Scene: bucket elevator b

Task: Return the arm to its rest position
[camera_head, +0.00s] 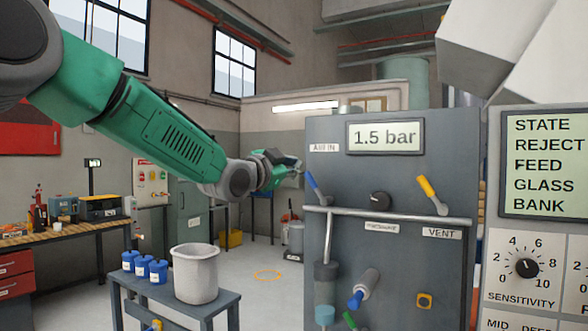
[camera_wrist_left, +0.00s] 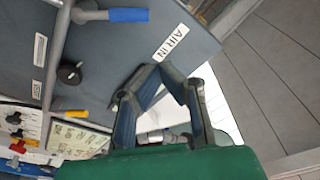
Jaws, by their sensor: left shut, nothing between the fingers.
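My left arm comes in from the left in the head view, green and grey, stretched towards the grey panel (camera_head: 390,270). My left gripper (camera_head: 292,166) is shut and empty, just left of the panel, near the blue AIR IN lever (camera_head: 313,184). In the left wrist view the gripper (camera_wrist_left: 158,72) shows its fingers together, with the AIR IN label (camera_wrist_left: 170,42) beyond them. The blue lever handle (camera_wrist_left: 128,15) lies apart from the fingers there. My right gripper is not in view.
The panel carries a yellow VENT lever (camera_head: 428,188), a dark knob (camera_head: 380,201), a front pipe rail and a "1.5 bar" display (camera_head: 385,137). A small table (camera_head: 222,300) with a pale bucket (camera_head: 195,275) and blue-capped jars stands below my arm. Open floor lies between table and panel.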

